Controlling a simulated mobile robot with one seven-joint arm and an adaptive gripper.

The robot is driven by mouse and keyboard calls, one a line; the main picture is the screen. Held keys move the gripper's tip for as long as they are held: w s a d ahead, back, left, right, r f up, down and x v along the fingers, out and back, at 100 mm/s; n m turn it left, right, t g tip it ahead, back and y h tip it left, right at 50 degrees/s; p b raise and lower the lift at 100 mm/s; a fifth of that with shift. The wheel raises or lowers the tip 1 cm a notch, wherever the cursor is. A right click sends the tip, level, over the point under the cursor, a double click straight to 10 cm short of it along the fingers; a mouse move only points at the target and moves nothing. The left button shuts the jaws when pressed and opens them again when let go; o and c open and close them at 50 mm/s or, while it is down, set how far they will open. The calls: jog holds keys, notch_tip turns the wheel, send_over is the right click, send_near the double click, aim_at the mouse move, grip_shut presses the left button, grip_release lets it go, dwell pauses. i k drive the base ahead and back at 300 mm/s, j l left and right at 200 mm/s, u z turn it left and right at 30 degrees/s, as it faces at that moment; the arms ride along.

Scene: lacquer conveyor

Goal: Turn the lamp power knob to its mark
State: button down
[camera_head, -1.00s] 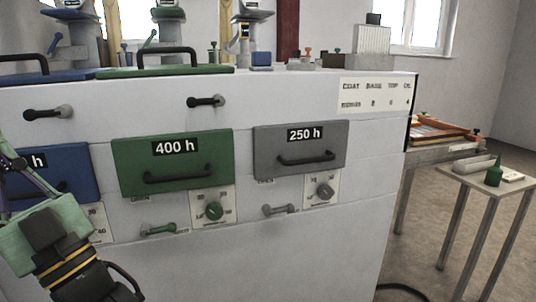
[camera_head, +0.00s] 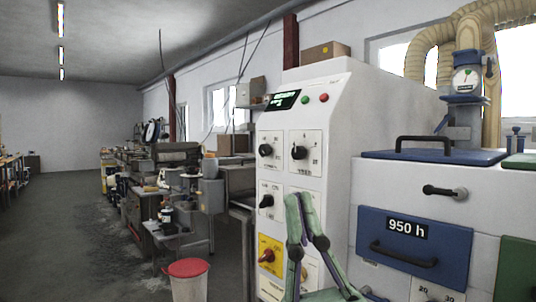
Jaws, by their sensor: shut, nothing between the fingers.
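My gripper (camera_head: 299,205) is shut and empty, with its green fingers pointing up in front of a tall white control cabinet (camera_head: 335,130). The cabinet face carries several knobs: a black one at top left (camera_head: 266,150), a black one at top right (camera_head: 300,153), a black one at middle left (camera_head: 267,201) and a red one on a yellow plate (camera_head: 266,256). My fingers partly hide the right-hand plates lower down. The labels are too small to read, so I cannot tell which is the lamp power knob or where its mark is.
To the right, a white conveyor housing has a blue drawer (camera_head: 413,250) marked 950 h and a blue lid (camera_head: 430,156). A red-lidded bin (camera_head: 189,283) stands at the lower left of the cabinet. Cluttered benches line the wall; the grey floor (camera_head: 70,240) at left is open.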

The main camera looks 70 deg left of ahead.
aim_at(264, 149)
jog(key=u, duration=1.95)
jog(key=i+j+z, duration=0.2)
jog(key=i+j, duration=0.25)
jog(key=j, duration=0.15)
